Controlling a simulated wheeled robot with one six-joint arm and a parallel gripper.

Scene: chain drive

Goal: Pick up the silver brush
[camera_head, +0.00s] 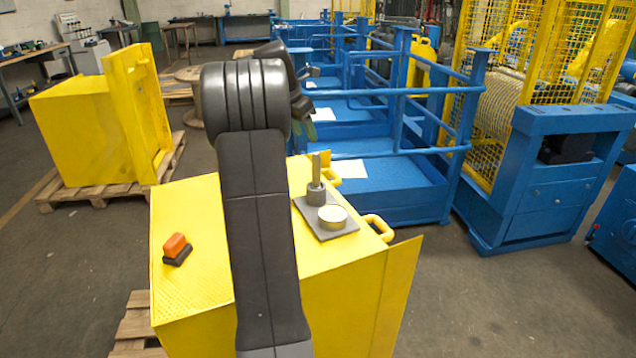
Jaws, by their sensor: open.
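A grey, silvery upright piece (316,182), with a thin stem on a wider round foot, stands on a flat grey plate (341,231) on top of the yellow cabinet (200,215). It looks like the silver brush, but its bristles cannot be made out. A round, pale-topped tin (332,216) sits just in front of it on the plate. My gripper (306,118) is open, partly hidden behind my dark arm. In the picture it shows above the upright piece, apart from it, with nothing visible in it.
An orange block with a dark base (175,247) lies on the cabinet's left part. Yellow handles (378,226) stick out on its right side. Blue railed platforms (400,185) stand behind. My arm hides the middle of the cabinet top.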

